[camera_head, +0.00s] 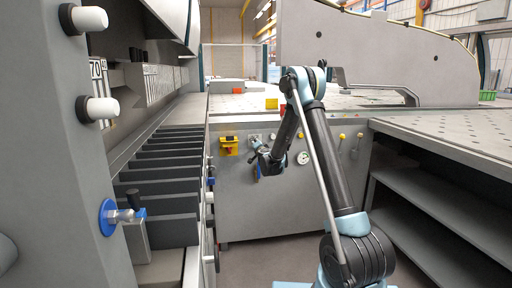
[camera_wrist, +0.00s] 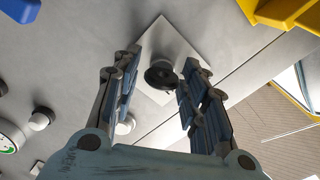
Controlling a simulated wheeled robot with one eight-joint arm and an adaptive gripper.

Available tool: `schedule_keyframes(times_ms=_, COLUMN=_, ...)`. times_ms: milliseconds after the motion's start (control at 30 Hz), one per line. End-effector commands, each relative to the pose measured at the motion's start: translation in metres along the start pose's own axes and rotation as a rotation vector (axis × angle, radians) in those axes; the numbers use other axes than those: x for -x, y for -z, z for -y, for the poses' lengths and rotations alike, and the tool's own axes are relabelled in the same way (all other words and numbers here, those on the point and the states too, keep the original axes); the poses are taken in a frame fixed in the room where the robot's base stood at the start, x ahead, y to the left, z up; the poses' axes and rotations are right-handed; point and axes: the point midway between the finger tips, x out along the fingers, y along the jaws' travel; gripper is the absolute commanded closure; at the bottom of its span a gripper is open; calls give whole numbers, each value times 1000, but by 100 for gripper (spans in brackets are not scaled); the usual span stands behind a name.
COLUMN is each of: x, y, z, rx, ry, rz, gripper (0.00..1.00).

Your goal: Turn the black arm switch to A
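The black arm switch (camera_wrist: 161,74) is a dark round knob on a pale square plate (camera_wrist: 170,42) on the grey panel. In the wrist view it shows ahead of my gripper (camera_wrist: 162,62), between the fingertips. The fingers are spread, one on each side of the switch, with gaps visible. I cannot tell whether the tips reach past the knob. No A marking is legible, and the switch's pointing direction is unclear. In the head view my gripper (camera_head: 260,160) is at the panel front, just right of the yellow box, and largely hides the switch.
A yellow box (camera_head: 229,145) is mounted left of my gripper; it also shows in the wrist view (camera_wrist: 285,12). A round gauge (camera_head: 303,158) and yellow-topped knobs (camera_head: 342,137) are to the right. A white knob (camera_wrist: 125,124) sits close by the left finger. A perforated table (camera_head: 460,130) stands right.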

Motion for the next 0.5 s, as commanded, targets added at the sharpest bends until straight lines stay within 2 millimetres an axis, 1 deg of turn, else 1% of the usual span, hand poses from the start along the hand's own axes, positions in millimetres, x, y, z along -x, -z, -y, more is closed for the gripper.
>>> schedule_keyframes(times_ms=367, x=1, y=0, z=1, rx=0, ry=0, rz=0, gripper=47)
schedule_keyframes(times_ms=500, x=10, y=0, z=1, rx=-1, ry=0, rz=1, gripper=47)
